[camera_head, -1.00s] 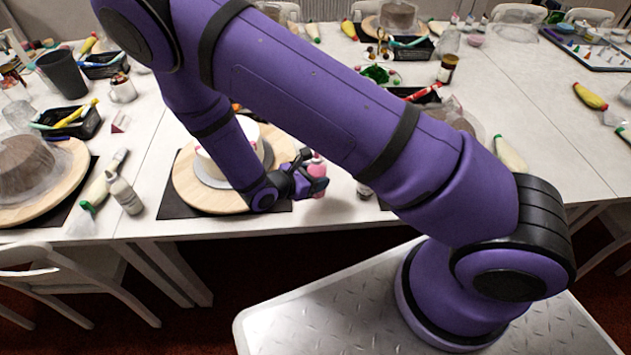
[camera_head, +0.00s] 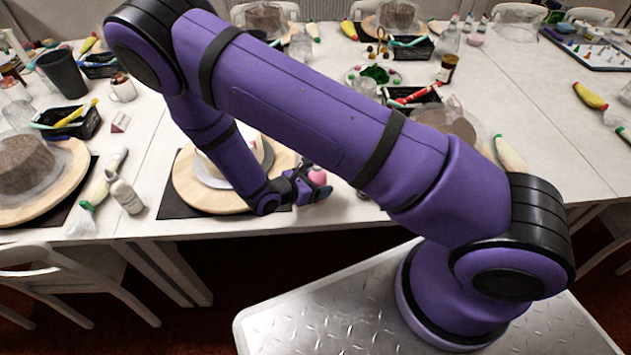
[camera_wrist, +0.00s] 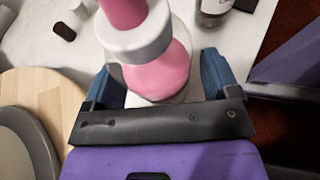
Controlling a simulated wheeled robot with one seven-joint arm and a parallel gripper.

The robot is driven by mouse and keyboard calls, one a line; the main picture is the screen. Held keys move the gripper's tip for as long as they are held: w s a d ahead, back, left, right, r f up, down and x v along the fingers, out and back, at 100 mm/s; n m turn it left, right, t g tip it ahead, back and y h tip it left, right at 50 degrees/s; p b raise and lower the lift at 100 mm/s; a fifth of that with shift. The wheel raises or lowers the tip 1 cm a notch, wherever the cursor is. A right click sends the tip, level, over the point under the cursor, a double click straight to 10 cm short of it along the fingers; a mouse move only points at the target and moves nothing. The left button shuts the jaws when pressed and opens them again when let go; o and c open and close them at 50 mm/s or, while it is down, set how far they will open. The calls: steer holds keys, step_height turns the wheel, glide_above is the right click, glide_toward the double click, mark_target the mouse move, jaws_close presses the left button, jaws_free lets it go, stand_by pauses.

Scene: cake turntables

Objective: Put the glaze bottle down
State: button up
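The glaze bottle shows in the wrist view (camera_wrist: 165,75) as a clear body with pink glaze, a white collar and a pink top. My gripper (camera_wrist: 165,85) has a blue-padded finger on each side of the bottle's body, and both appear to touch it. In the head view the bottle (camera_head: 317,178) is a small pink patch, mostly hidden by my gripper (camera_head: 314,188), near the table's front edge. It is just right of a round wooden turntable (camera_head: 188,188). I cannot tell whether its base touches the table.
A cake (camera_head: 263,150) stands on the turntable, partly behind my arm. In the wrist view a dark-labelled jar (camera_wrist: 213,10) stands at top right. White table (camera_head: 345,208) is bare right of my gripper.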

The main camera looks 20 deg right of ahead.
steer(key=shift+r, duration=0.15)
steer(key=v, duration=1.2)
steer(key=s+d+r+m+g+y, duration=0.15)
steer(key=d+r+m+y, duration=0.35)
steer(key=r, duration=0.9)
steer(key=d+r+m+g+y, duration=0.25)
steer(key=d+r+m, duration=0.35)
steer(key=r, duration=0.7)
steer(key=s+d+r+m+t+y, duration=0.2)
steer(key=s+r+m, duration=0.3)
steer(key=s+r, duration=0.3)
steer(key=s+d+r+m+t+y, duration=0.3)
steer(key=s+d+r+m, duration=0.2)
steer(key=s+r, duration=0.3)
steer(key=shift+s+r+t, duration=0.15)
steer(key=shift+s+t, duration=0.2)
steer(key=shift+t, duration=0.05)
